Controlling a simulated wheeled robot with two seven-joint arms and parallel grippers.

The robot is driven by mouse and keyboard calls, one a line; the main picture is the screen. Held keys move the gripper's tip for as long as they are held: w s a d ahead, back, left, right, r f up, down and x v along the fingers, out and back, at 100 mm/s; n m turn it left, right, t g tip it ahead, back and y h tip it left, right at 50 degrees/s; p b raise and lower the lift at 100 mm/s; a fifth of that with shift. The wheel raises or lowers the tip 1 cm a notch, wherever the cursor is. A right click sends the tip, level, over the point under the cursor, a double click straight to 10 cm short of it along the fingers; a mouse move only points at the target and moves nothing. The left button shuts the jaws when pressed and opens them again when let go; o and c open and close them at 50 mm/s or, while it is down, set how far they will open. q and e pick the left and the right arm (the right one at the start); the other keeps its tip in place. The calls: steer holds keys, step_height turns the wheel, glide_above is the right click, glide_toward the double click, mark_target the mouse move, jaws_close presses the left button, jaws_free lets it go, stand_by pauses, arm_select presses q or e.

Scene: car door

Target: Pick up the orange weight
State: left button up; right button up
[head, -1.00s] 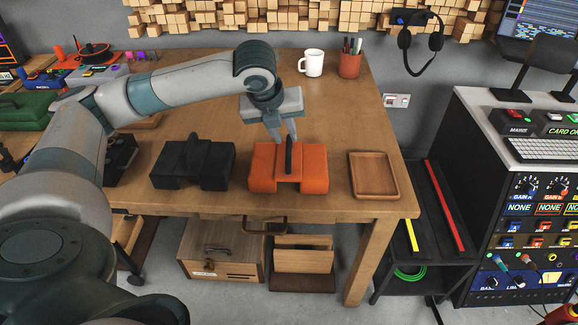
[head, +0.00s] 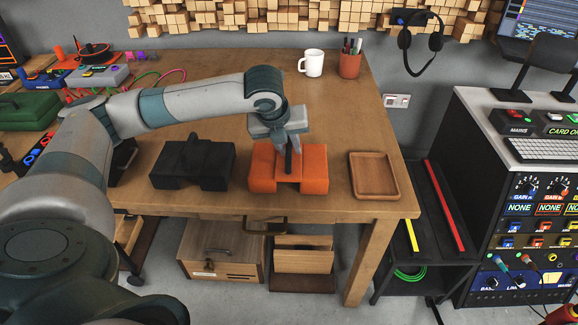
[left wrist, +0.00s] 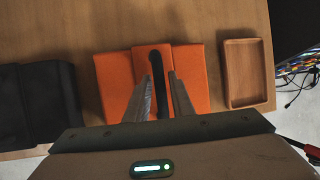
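The orange weight (head: 312,170) lies on the wooden table, a soft-looking block with a black upright handle (head: 288,162) across its middle. It also fills the middle of the left wrist view (left wrist: 115,82). My left gripper (head: 290,150) points down over the weight, its fingertips at the handle. In the left wrist view the fingers (left wrist: 162,90) stand apart with the black handle between them, and a gap shows beside it. The fingers look open, and the lower part of the handle is partly hidden by them. My right gripper is not in view.
A black weight (head: 190,166) lies left of the orange one. A shallow wooden tray (head: 391,178) lies to its right. A white mug (head: 312,66) and a red pen cup (head: 349,66) stand at the back. The table's front edge is close to the weights.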

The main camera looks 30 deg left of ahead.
arm_select(q)
jaws_close()
stand_by(1.2)
steer(key=shift+w+r, duration=0.1)
